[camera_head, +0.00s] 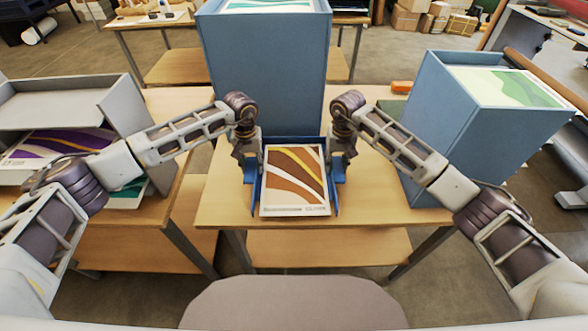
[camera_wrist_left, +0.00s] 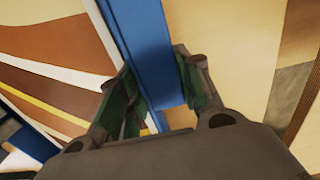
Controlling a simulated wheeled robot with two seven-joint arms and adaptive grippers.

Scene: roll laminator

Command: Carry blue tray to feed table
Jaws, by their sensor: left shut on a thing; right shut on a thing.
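The blue tray (camera_head: 257,195) is in the middle of the head view, at the wooden table, with a brown, yellow and white printed sheet stack (camera_head: 294,181) lying in it. My left gripper (camera_head: 250,176) is shut on the tray's left side wall. In the left wrist view the blue wall (camera_wrist_left: 143,45) passes between the fingers of the left gripper (camera_wrist_left: 155,105). My right gripper (camera_head: 338,176) is shut on the tray's right side wall. I cannot tell whether the tray touches the table. I cannot tell which surface is the feed table.
A tall blue box (camera_head: 265,75) stands right behind the tray. Another blue box (camera_head: 470,130) with a green print stands at the right. A grey open shelf (camera_head: 75,105) with purple prints stands at the left. The wooden table (camera_head: 400,215) has bare room beside the tray.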

